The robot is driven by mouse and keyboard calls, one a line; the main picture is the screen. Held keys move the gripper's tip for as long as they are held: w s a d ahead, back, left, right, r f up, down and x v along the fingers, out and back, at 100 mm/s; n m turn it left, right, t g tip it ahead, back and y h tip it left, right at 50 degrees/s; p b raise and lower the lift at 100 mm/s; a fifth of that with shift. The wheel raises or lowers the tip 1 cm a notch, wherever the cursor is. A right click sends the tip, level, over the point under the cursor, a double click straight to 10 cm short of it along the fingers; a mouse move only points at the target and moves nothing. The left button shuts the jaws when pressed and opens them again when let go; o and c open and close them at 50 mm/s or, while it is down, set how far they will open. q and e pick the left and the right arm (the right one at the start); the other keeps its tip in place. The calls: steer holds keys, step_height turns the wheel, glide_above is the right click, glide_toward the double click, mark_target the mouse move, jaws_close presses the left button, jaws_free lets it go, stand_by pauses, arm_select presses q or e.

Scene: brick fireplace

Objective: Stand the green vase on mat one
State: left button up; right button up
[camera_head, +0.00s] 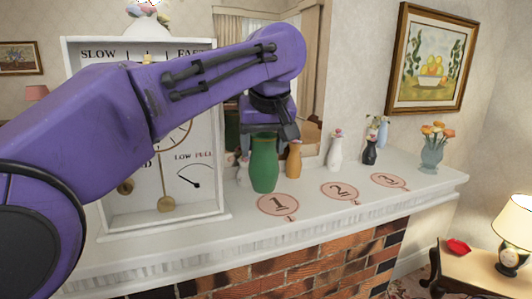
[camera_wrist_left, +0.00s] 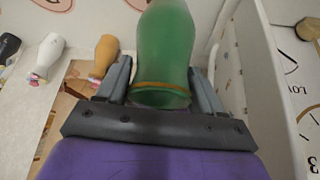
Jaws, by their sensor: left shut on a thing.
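The green vase (camera_head: 264,164) is upright over the mantel, just behind and left of mat one (camera_head: 278,204), the round pink mat marked 1. My left gripper (camera_head: 268,130) is shut on the neck of the vase from above and behind. In the left wrist view the vase (camera_wrist_left: 163,55) sits between the two grey fingers (camera_wrist_left: 160,85). Whether its base touches the mantel I cannot tell. Mat two (camera_head: 340,191) and mat three (camera_head: 389,180) lie bare to the right. My right gripper is not in view.
A large white clock (camera_head: 150,215) stands close on the left. An orange vase (camera_head: 293,158) is right behind the green one, with a white vase (camera_head: 335,152) and a black vase (camera_head: 370,152) farther right. A glass vase of flowers (camera_head: 431,154) stands near the right end.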

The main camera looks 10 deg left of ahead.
arm_select(q)
steer(key=d+f, duration=0.2)
steer(key=w+d+f, duration=0.1)
steer(key=d, duration=0.1)
steer(key=shift+w+d+f, duration=0.1)
steer(key=shift+f, duration=0.3)
steer(key=o, duration=1.2)
steer(key=shift+a+f, duration=0.15)
steer(key=shift+a, duration=0.95)
steer(key=d, duration=0.2)
step_height(320, 180, up, 10)
steer(key=r, duration=0.1)
glide_above(273, 161)
steer(key=s+d, duration=0.2)
steer(key=d, duration=0.1)
steer(key=shift+a+f+p, duration=0.15)
steer(key=shift+f+p, duration=0.1)
steer(key=shift+p, duration=0.1)
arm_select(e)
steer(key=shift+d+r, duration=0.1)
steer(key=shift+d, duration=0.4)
